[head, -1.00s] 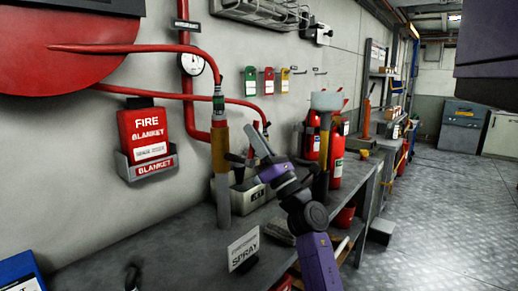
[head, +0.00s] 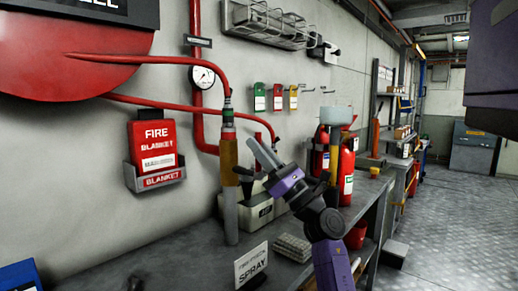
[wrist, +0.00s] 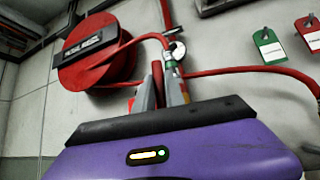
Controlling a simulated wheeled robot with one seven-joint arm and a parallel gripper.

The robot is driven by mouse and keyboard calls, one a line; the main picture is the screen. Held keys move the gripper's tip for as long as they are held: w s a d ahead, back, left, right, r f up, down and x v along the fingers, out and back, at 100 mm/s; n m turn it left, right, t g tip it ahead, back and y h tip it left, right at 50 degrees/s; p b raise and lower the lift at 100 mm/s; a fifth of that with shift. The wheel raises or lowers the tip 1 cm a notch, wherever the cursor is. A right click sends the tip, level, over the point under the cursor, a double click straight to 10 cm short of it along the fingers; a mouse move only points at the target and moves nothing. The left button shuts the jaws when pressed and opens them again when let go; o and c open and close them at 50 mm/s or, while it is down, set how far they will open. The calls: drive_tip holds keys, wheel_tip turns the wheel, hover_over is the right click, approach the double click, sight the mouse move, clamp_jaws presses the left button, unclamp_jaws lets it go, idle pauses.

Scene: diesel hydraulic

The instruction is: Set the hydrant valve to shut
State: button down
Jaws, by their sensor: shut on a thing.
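My gripper (head: 264,152) is raised over the bench, beside the brass-and-grey hose nozzle (head: 229,175). In the wrist view its grey fingers (wrist: 164,92) are shut on a narrow red bar (wrist: 157,74), which looks like a lever. The head view does not show this bar clearly behind the fingers. I cannot tell for sure that it is the hydrant valve's handle. A red pipe (head: 255,126) bends down just behind the fingers. The valve body and its setting are not readable.
The bench (head: 190,262) carries a spray sign (head: 251,266) and a grey box (head: 261,207). Red extinguishers (head: 346,172) stand to the right. A fire blanket box (head: 154,150), gauge (head: 203,76) and hose reel (head: 60,60) are on the wall. The floor at right is clear.

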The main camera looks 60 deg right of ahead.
drive_tip(key=c, duration=1.4)
unclamp_jaws()
drive_tip(key=shift+a, duration=0.1)
drive_tip(key=shift+f, duration=0.1)
drive_tip(key=v, duration=0.7)
drive_tip(key=shift+s+f+b, duration=0.2)
drive_tip(key=shift+s+b, duration=0.1)
drive_tip(key=shift+s, duration=0.1)
